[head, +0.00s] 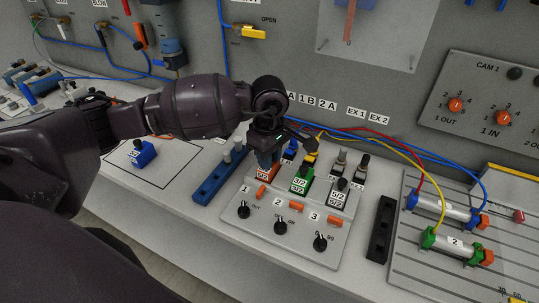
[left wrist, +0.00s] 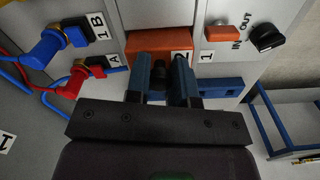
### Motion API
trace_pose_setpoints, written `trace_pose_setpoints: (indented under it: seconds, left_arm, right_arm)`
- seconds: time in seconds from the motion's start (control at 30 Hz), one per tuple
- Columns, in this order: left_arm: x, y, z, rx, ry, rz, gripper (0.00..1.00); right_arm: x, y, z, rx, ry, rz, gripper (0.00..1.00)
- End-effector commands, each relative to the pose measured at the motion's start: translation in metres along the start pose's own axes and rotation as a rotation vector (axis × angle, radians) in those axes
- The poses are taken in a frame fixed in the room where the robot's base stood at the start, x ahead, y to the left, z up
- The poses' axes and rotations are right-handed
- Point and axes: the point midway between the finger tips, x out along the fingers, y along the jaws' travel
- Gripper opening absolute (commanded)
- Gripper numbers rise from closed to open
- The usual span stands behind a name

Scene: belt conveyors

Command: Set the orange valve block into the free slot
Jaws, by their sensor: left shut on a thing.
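The orange valve block (head: 266,173) is at the left end of the valve row, left of the green valve block (head: 302,181). Its orange body (left wrist: 143,46) also shows in the left wrist view, with a dark knob between my fingers. My left gripper (head: 266,157) is above it, shut on it by that knob; the fingers (left wrist: 160,78) show in the left wrist view. The block is at the slot above number 1 on the grey valve panel (head: 262,232). Whether it is fully seated I cannot tell. My right gripper is in neither view.
A blue rail (head: 208,186) with grey-topped pegs lies left of the panel. A blue block (head: 143,153) stands in an outlined area further left. Blue, red and yellow hoses run behind the row. A black holder (head: 380,230) and cylinders (head: 441,207) are at right.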

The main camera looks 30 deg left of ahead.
Motion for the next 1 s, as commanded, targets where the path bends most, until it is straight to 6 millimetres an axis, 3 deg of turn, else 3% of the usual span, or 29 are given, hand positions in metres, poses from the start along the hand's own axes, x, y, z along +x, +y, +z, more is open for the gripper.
trace_pose_setpoints:
  seconds: [0.17,0.2,0.37,0.57,0.7,1.0]
  left_arm:
    - [-0.001,0.0,0.0,0.0,0.0,0.002,0.0]
    - [-0.001,0.0,0.0,0.0,0.0,0.002,0.27]
    - [-0.001,0.0,0.0,0.0,0.0,0.001,0.51]
    - [-0.001,0.0,0.0,0.0,0.0,0.001,0.52]
    - [0.0,0.0,0.0,0.0,0.0,0.0,0.73]
    - [-0.001,0.0,0.0,0.0,0.0,0.001,0.73]
  right_arm:
    - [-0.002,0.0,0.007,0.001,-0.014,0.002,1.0]
    - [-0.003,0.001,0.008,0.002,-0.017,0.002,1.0]
    - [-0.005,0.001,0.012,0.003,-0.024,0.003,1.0]
    - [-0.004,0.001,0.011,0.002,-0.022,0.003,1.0]
    - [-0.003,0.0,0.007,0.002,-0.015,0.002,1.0]
    - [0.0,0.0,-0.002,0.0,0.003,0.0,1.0]
